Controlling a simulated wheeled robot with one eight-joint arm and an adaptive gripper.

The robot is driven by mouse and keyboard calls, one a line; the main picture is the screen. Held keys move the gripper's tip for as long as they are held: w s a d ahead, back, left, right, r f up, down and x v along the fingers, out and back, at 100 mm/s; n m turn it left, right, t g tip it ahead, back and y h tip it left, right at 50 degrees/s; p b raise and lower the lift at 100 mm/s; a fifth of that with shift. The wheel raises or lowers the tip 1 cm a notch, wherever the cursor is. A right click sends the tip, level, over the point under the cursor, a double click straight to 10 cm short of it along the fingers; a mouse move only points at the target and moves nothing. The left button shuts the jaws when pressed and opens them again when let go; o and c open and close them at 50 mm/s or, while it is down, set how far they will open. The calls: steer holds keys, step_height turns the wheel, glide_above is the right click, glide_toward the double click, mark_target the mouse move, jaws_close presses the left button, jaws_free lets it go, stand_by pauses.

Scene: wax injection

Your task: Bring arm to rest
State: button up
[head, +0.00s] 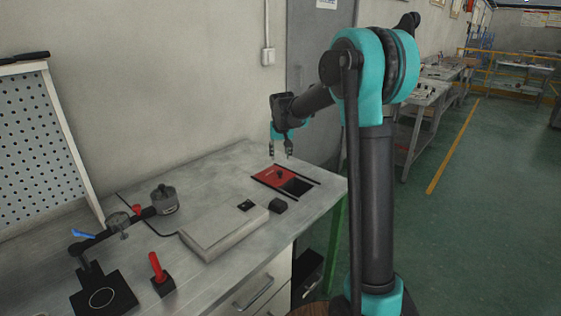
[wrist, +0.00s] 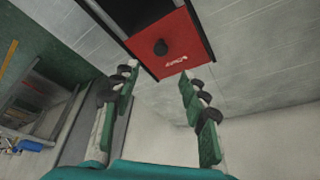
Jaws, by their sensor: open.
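My gripper (head: 281,153) hangs at the end of my teal and black arm, above the far right part of the grey workbench (head: 225,163). Its fingers point down and are apart, with nothing between them. In the wrist view the two fingers of my gripper (wrist: 158,76) are spread. A red plate (head: 272,176) with a black knob lies in a dark recess of the bench top, below my gripper. The red plate also shows in the wrist view (wrist: 176,52), beyond the fingertips and apart from them.
A red-handled tool (head: 157,267) and a black clamp stand (head: 104,294) are at the front left. A white pegboard (head: 38,148) stands at left. Green floor (head: 480,210) is open at right.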

steer(key=shift+s+r, duration=0.2)
steer(key=shift+r, duration=0.3)
steer(key=shift+s, duration=0.1)
steer(key=s+d+f, duration=0.4)
steer(key=s, duration=0.9)
steer(key=s+d+f, duration=0.4)
steer(key=s+f, duration=0.1)
steer(key=s, duration=0.8)
steer(key=s+d+f, duration=0.4)
steer(key=s, duration=0.8)
steer(key=shift+s+d+f, duration=0.3)
steer(key=shift+s+d, duration=0.1)
